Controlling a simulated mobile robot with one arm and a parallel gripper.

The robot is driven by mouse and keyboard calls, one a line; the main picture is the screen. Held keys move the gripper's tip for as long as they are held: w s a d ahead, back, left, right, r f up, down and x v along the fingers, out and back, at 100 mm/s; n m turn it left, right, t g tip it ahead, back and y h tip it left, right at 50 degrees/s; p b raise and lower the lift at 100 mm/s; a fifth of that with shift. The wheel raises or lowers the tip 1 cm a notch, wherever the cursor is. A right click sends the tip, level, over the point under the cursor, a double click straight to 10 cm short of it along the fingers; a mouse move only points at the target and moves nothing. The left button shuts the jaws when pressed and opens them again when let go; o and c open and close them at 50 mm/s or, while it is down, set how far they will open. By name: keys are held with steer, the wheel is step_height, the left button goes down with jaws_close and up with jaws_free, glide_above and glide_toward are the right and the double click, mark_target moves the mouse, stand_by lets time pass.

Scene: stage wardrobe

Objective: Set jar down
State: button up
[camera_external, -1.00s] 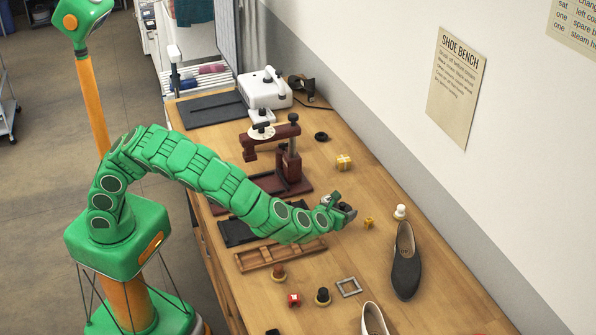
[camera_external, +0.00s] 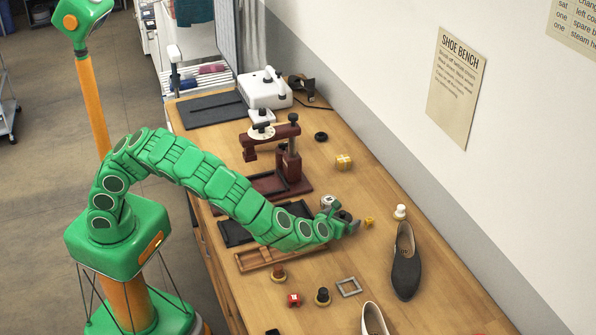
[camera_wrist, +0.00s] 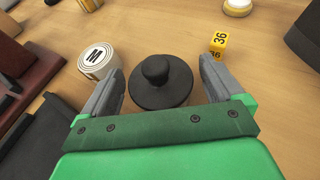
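A dark round jar (camera_wrist: 160,85) with a black knob on top is between the two fingers of my gripper (camera_wrist: 160,82) in the wrist view. A narrow gap shows between the jar and each finger, so my gripper looks open around it. The jar appears upright; its underside is hidden, so I cannot tell for sure that it rests on the bench. In the outside view my gripper (camera_external: 350,227) is low over the wooden bench (camera_external: 350,195), and the jar is mostly hidden there.
A dark shoe (camera_external: 405,262), a wooden tray (camera_external: 262,258) and a dark red press (camera_external: 290,165) stand around.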

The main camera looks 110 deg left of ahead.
steer(key=shift+r, duration=0.15)
steer(key=shift+d+r, duration=0.1)
steer(key=shift+d, duration=0.15)
steer(key=v, duration=1.1)
steer(key=shift+s+d, duration=0.1)
steer(key=shift+d, duration=0.05)
